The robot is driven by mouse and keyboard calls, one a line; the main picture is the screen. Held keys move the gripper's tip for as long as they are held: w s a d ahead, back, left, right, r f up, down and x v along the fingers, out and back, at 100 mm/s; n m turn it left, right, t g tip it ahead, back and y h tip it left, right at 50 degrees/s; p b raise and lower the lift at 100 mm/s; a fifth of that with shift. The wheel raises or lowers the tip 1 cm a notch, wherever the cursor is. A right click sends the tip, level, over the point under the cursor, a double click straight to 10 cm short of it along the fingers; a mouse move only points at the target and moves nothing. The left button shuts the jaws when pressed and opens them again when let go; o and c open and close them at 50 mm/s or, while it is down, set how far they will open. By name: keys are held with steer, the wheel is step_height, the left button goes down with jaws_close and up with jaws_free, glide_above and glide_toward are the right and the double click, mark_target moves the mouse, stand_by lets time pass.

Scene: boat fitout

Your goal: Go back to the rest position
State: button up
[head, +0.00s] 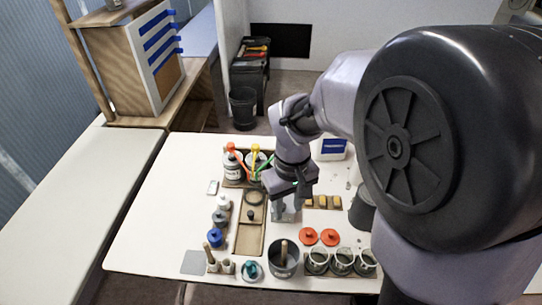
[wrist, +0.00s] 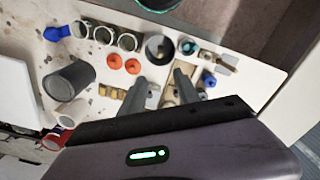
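My gripper (head: 285,212) hangs over the middle of the white table, just right of the wooden tray (head: 249,240). In the wrist view my gripper (wrist: 161,76) points down with its two grey fingers apart. Nothing shows between the fingers except the tabletop and part of the tray area below. My arm comes in from the right in the head view and hides part of the table's right side.
The white table (head: 160,220) holds cans with coloured brushes (head: 233,168), orange discs (head: 308,236), a dark pot with a stick (head: 284,262) and several glass jars (head: 342,262). A dark grey cylinder (wrist: 69,84) lies at left. The table's left part is clear.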

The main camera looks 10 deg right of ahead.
steer(key=s+a+r+m+t+y+b, duration=0.1)
steer(key=s+a+r+m+t+b, duration=0.1)
steer(key=s, duration=0.4)
steer(key=s+a+r+m+t+y+b, duration=0.1)
steer(key=s+a+r+m+t+b, duration=0.1)
steer(key=s, duration=0.4)
step_height(320, 180, up, 2)
steer(key=m+t+b, duration=0.1)
steer(key=m+b, duration=0.1)
steer(key=shift+s+m+t, duration=0.35)
steer(key=shift+m+t, duration=0.05)
